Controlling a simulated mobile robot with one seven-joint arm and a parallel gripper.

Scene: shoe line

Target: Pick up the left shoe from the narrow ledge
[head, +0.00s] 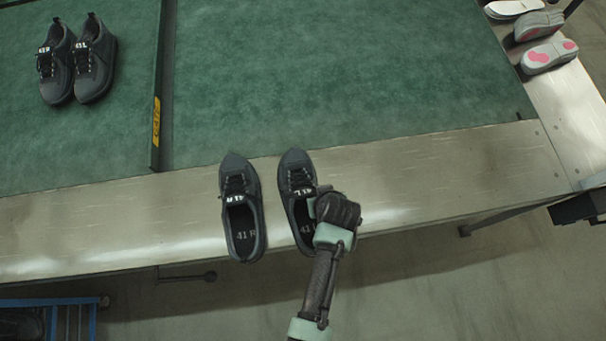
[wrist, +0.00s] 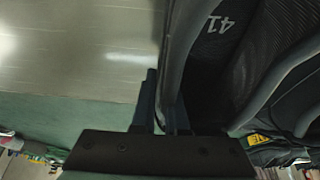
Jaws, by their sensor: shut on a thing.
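The left shoe (head: 296,172), dark grey with a 41 L tag, is at the narrow metal ledge (head: 420,190), its toe toward the green belt and its heel toward the front edge. I cannot tell whether it is clear of the ledge. My gripper (head: 316,207) is at its right side and hides part of its opening and heel. In the wrist view my gripper (wrist: 165,112) is shut on the rim of the shoe (wrist: 184,50), one finger on each side of the wall. The insole shows 41.
The matching right shoe (head: 238,185), tagged 41 R, stands close on the left. Another pair (head: 92,60) sits on the green belt (head: 330,70), beyond a dark divider (head: 160,90) with a yellow label. Several soles (head: 548,55) lie at the upper right. The ledge is bare farther right.

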